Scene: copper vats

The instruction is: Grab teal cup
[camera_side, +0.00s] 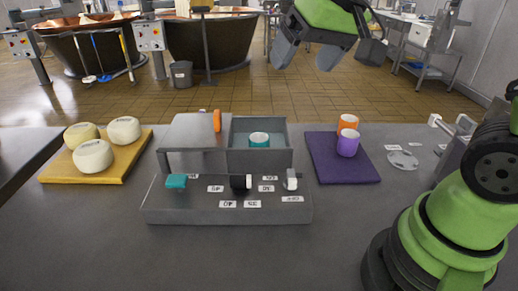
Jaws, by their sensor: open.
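The teal cup (259,140) stands inside the open grey compartment (272,159) at the back right of the grey box unit. Its upper part shows; the compartment's front wall hides its base. My gripper (307,60) is open and empty, high above the table at the top of the view, up and to the right of the cup. Its two grey fingers point downward and are well apart from the cup.
An orange cup (347,122) and a purple cup (347,143) stand on a purple mat (335,171). Cheeses (93,156) sit on a yellow board (110,177). Table front is clear.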

